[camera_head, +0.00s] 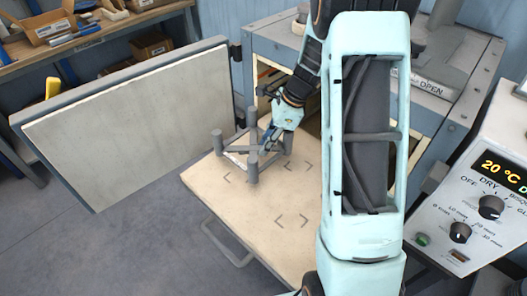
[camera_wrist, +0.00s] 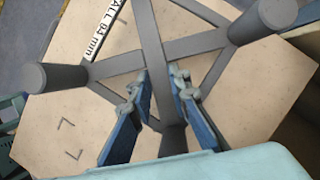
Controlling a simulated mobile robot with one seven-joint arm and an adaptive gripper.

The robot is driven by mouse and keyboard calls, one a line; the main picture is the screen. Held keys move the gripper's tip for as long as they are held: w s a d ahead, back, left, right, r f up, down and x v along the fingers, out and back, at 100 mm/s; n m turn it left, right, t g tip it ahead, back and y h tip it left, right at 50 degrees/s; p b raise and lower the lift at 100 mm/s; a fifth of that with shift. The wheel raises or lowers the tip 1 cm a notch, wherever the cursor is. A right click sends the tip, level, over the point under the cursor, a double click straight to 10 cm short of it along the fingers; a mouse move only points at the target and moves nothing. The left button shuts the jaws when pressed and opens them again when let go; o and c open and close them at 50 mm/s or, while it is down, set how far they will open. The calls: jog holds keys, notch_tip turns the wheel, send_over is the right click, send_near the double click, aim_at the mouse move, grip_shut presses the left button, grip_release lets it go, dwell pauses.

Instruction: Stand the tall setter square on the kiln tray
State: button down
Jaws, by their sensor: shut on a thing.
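The tall setter (camera_head: 252,168) is a grey frame of crossed bars with round posts. In the head view it is upright over the far left part of the pale kiln tray (camera_head: 205,180). In the wrist view its bars (camera_wrist: 205,45) and a white label reading "ALL 94 mm" (camera_wrist: 107,28) show. My gripper (camera_head: 270,138) is shut on a bar of the setter, with blue fingers (camera_wrist: 158,88) on either side. I cannot tell whether the posts touch the tray. My gripper and wrist hide part of the setter's far right side.
Dark corner marks (camera_head: 291,221) are on the tray, some close to the setter. The tray's front part is bare. The open kiln door (camera_head: 120,125) stands at left. A control panel (camera_head: 475,185) reading 20 °C is at right. A workbench with boxes (camera_head: 45,28) is behind.

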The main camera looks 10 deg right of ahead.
jog(key=shift+w+a+f, duration=0.15)
jog(key=shift+w+f, duration=0.05)
jog(key=shift+f, duration=0.05)
jog(key=shift+w+f, duration=0.15)
jog(key=shift+f, duration=1.55)
jog(key=shift+f, duration=0.15)
jog(key=c, duration=1.8)
grip_release()
jog(key=v, duration=1.2)
